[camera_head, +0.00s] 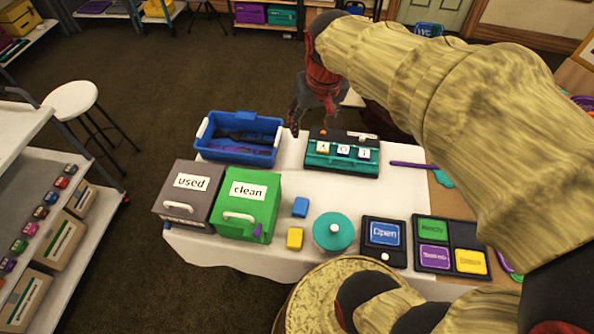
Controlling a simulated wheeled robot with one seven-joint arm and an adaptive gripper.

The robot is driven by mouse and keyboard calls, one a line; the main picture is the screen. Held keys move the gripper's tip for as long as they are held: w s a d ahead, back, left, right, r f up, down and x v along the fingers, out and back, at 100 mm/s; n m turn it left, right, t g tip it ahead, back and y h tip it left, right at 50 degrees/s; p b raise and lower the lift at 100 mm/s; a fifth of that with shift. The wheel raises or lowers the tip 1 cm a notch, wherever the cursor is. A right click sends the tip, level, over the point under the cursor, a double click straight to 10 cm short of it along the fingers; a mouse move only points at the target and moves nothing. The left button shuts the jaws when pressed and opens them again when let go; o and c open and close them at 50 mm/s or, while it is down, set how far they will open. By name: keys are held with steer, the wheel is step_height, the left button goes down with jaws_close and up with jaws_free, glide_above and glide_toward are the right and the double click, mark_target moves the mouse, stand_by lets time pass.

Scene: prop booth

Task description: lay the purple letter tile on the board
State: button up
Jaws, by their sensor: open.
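The board (342,169) is a dark and teal panel near the back of the white table. A few letter tiles stand in a row on it: a yellow-edged one (322,148) at left, a dark blue-edged one (343,151) in the middle and a darker one (364,153) at right. I cannot tell whether the right one is purple. A small purple piece (257,230) shows at the front of the green "clean" box; I cannot tell whether it is a letter tile. My gripper (312,118) is open, pointing down, at the table's back edge, left of and behind the board.
A blue crate (205,147) with dark and purplish contents stands left of the board. The grey "used" box (178,206) and green "clean" box (265,194) are in front. A teal lidded pot (333,232) and button panels (384,254) line the front. My arm hides the right side.

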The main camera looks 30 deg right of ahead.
steer(key=s+a+r+n+t+y, duration=0.1)
steer(key=s+a+n+t, duration=0.1)
steer(key=s+a, duration=0.9)
steer(key=shift+s+r+n, duration=0.3)
steer(key=shift+s+n, duration=0.15)
steer(key=shift+n, duration=0.05)
steer(key=shift+c, duration=1.2)
